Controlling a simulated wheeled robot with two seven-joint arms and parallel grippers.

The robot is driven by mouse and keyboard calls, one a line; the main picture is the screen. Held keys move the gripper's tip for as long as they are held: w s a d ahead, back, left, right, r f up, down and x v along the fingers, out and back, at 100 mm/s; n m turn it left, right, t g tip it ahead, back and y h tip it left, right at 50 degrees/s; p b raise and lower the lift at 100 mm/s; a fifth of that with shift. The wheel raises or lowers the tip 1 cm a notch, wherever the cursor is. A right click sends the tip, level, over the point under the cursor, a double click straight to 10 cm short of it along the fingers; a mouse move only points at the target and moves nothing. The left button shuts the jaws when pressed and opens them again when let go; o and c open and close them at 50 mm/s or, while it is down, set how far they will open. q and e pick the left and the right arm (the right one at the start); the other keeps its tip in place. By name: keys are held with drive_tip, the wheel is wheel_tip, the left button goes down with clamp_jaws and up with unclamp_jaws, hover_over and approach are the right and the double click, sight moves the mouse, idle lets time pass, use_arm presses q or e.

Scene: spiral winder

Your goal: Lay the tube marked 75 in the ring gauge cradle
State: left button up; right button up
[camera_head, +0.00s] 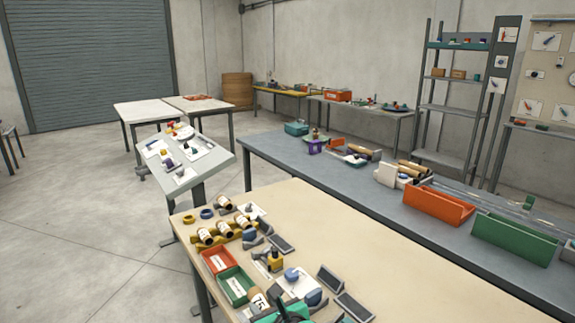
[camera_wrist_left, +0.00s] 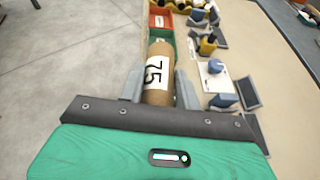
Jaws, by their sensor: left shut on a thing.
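A brown cardboard tube with a white label marked 75 (camera_head: 258,301) shows at the bottom of the head view, and in the left wrist view (camera_wrist_left: 158,73). My left gripper (camera_wrist_left: 158,88), teal with grey fingers, is shut on this tube, one finger on each side. In the head view the gripper (camera_head: 272,310) is partly cut off by the bottom edge. A small yellow fixture (camera_head: 274,259) and a blue rounded part on a white plate (camera_head: 300,284) stand on the beige table; I cannot tell which piece is the ring gauge cradle. My right gripper is not in view.
A green bin (camera_head: 236,287) and an orange bin (camera_head: 217,261) line the table's left edge. Beyond them a yellow rack (camera_head: 232,238) holds labelled tubes. Dark tilted plates (camera_head: 283,243) stand to the right. The beige table's right part (camera_head: 400,265) is clear.

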use_arm(q)
drive_tip(key=s+a+f+m+t+h, duration=0.1)
drive_tip(key=s+a+f, duration=0.15)
drive_tip(key=a, duration=0.25)
drive_tip(key=s+a+f+m+h, duration=0.1)
drive_tip(key=s+a+f, duration=0.1)
drive_tip(key=a+f, duration=0.25)
drive_tip(key=s+a+r+m+t+h, duration=0.1)
drive_tip(key=s+a+r+m+h, duration=0.2)
drive_tip(key=s+a, duration=0.3)
drive_tip(key=s+m+h, duration=0.1)
drive_tip(key=s, duration=0.2)
drive_tip(key=shift+a+h, duration=0.3)
drive_tip(key=shift+a, duration=0.05)
